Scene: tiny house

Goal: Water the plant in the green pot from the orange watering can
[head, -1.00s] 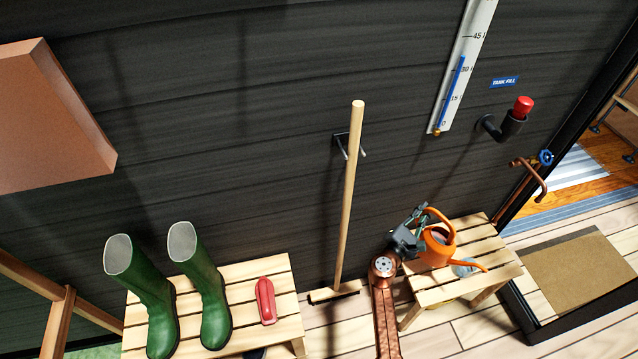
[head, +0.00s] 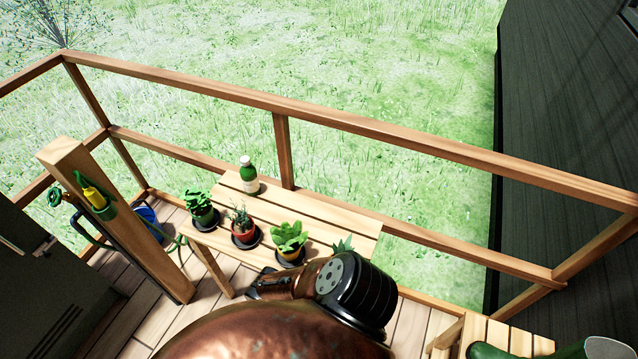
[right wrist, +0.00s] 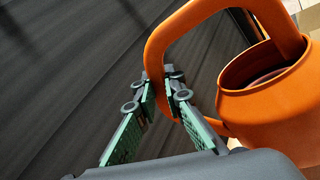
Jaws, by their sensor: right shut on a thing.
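The plant in the green pot (head: 202,217) stands on a dark saucer at the left end of the slatted wooden table (head: 330,217) in the head view. In the right wrist view my right gripper (right wrist: 162,98) is shut on the handle of the orange watering can (right wrist: 262,110). The can's open top faces the camera. Its spout is mostly hidden. The can and my right gripper do not show in the head view. My left gripper is not clearly visible there.
A red pot (head: 244,238) and a yellow pot (head: 290,254) stand beside the green pot, with a green bottle (head: 248,176) behind. A wooden railing (head: 340,122) runs behind the table. A post (head: 115,220) stands at left.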

